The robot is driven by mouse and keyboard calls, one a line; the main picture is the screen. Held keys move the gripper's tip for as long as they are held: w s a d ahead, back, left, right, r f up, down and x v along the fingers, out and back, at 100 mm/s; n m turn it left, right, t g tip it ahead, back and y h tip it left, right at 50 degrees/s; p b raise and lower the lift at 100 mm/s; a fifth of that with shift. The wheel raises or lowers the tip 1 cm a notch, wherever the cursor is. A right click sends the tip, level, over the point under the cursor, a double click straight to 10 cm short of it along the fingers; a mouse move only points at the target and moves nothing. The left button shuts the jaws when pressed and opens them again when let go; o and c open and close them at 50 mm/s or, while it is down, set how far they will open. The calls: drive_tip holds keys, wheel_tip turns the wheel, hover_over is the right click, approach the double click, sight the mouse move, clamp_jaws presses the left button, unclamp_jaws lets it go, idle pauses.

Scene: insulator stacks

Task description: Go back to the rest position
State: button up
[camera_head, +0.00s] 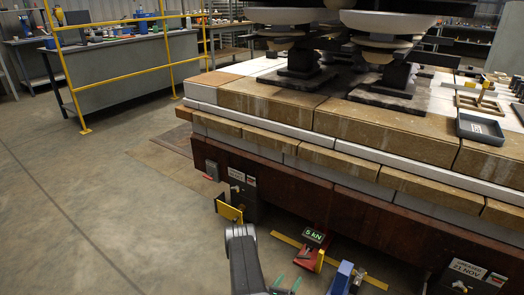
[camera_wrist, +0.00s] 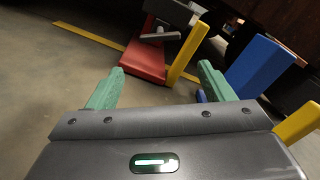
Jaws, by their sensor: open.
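My gripper (camera_wrist: 160,88) is open in the wrist view. Its two green fingers stand apart with nothing between them. In the head view my gripper (camera_head: 286,284) shows only as green tips low in the picture, at the end of my grey arm. The arm points down beside the dark red base of a large platform (camera_head: 370,138). A red stand (camera_head: 308,257) with a green-lit "5 kN" display (camera_head: 314,236) is just beyond the fingers. The red stand also shows in the wrist view (camera_wrist: 143,60), apart from the fingers.
A blue block (camera_head: 342,277) is right of the red stand. A yellow plate (camera_head: 229,211) projects from the platform base. Insulator stacks (camera_head: 383,50) and a grey tray (camera_head: 480,129) are on the platform. A yellow railing (camera_head: 130,70) fences a workbench. The floor at left is clear.

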sight(303, 258)
drive_tip(key=b+x, duration=0.4)
drive_tip(key=x, duration=1)
drive_tip(key=shift+f, duration=0.15)
drive_tip(key=shift+n, duration=0.4)
drive_tip(key=n, duration=0.3)
drive_tip(key=shift+n, duration=0.4)
drive_tip(key=n, duration=0.6)
drive_tip(key=shift+d+r, duration=0.1)
drive_tip(key=shift+r, duration=0.2)
drive_tip(key=n, duration=0.5)
drive_tip(key=shift+n, duration=0.4)
drive_tip(key=n, duration=0.5)
drive_tip(key=shift+r, duration=0.1)
